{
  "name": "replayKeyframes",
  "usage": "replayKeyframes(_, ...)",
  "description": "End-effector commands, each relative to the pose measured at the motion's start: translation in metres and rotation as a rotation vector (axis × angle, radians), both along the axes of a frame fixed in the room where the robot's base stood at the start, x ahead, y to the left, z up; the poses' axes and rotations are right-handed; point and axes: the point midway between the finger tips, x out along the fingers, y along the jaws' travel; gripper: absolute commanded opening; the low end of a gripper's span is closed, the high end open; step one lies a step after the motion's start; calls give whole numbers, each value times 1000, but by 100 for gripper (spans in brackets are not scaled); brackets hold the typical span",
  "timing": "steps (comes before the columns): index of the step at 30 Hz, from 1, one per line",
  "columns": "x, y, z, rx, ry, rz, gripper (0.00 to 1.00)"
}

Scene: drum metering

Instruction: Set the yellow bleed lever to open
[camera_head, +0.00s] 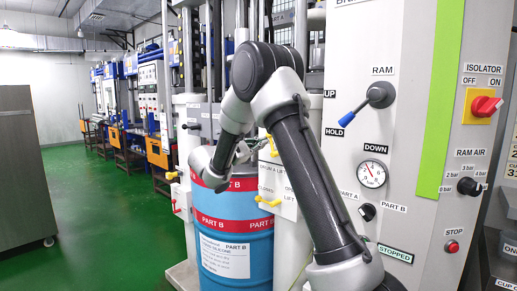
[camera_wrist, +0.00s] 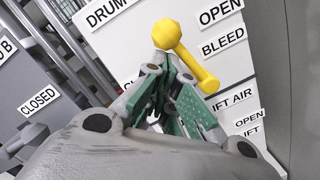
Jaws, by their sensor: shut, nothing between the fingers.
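The yellow bleed lever (camera_wrist: 188,56) shows in the wrist view on a white panel, next to the OPEN label (camera_wrist: 220,12) and the BLEED label (camera_wrist: 223,42). It has a thick rounded end at upper left and a bar running down to the right. My gripper (camera_wrist: 163,72) is shut and empty, its tips just below the rounded end. I cannot tell whether they touch it. A label beside the gripper is mostly hidden behind the fingers. In the head view a small yellow part (camera_head: 270,146) shows beside my arm, which hides most of that area.
A lower yellow lever (camera_head: 268,201) sits by CLOSED and LIFT labels. A blue drum (camera_head: 235,234) with red PART B bands stands below my arm. The RAM lever (camera_head: 366,103), gauge (camera_head: 372,174) and red isolator (camera_head: 486,106) are to the right. Green floor (camera_head: 95,205) is clear at left.

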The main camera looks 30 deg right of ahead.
Motion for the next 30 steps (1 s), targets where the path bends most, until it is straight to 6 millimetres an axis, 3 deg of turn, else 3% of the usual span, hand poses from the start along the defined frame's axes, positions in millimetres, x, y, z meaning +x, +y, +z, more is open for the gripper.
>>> replayKeyframes(4, -4, -1, 5, 31, -86, -1, 0)
replayKeyframes(30, -9, -3, 9, 30, -81, 0, 0)
